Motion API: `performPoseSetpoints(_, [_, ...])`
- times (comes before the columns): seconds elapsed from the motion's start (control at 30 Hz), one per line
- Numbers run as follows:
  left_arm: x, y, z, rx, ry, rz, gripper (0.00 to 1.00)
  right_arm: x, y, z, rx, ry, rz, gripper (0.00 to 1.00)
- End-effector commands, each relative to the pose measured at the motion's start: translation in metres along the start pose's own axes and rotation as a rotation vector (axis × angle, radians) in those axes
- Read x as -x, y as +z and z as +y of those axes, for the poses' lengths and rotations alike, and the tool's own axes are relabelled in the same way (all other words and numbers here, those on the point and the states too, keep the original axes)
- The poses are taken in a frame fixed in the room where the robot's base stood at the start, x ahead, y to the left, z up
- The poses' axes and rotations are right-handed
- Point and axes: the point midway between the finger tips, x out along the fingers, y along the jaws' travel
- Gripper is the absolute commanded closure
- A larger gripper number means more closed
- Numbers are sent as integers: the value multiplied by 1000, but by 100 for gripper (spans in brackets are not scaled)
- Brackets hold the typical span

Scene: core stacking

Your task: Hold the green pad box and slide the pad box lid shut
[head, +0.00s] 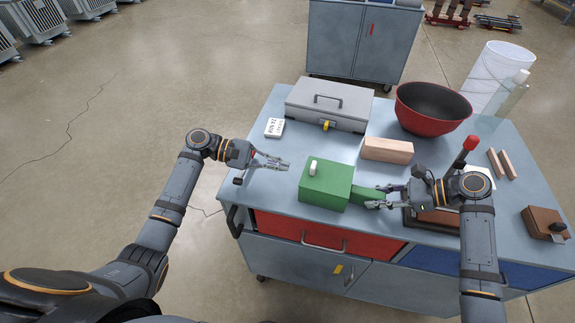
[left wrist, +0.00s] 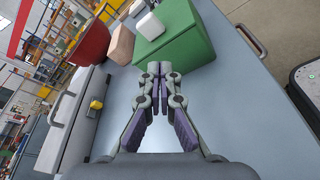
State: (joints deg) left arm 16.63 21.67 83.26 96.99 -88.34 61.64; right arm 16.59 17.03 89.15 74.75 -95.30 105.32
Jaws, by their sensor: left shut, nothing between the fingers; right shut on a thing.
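The green pad box (head: 325,188) stands near the front edge of the grey workbench, with a white knob (head: 313,168) on its top. A lower, narrower green part (head: 366,194) sticks out on its right side. My right gripper (head: 377,204) is shut on this green part. My left gripper (head: 284,166) is shut and empty, left of the box and apart from it. In the left wrist view its closed fingertips (left wrist: 160,70) lie in front of the box (left wrist: 182,40), with the knob (left wrist: 149,25) beyond. I cannot clearly tell the lid's seam or how far it is open.
A grey case (head: 330,104) with a handle, a white card (head: 274,128), a wooden block (head: 387,150) and a red bowl (head: 432,108) stand behind the box. A brown block (head: 545,223) lies at the right. The bench (head: 262,205) is clear left of the box.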

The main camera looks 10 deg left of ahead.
Motion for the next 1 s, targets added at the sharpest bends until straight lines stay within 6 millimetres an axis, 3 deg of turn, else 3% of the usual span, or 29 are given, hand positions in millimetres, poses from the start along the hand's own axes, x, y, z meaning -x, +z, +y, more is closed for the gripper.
performPoseSetpoints(0.37, [11,-3,0,-1,1,0,100,0,0,0,0,0,0,100])
performPoseSetpoints(0.4, [11,-3,0,-1,1,0,100,0,0,0,0,0,0,71])
performPoseSetpoints(0.6, [11,-3,0,-1,1,0,100,0,0,0,0,0,0,46])
performPoseSetpoints(0.87, [11,-3,0,-1,1,0,100,0,0,0,0,0,1,46])
performPoseSetpoints(1.0, [11,-3,0,-1,1,0,100,13,-1,0,1,-2,4,46])
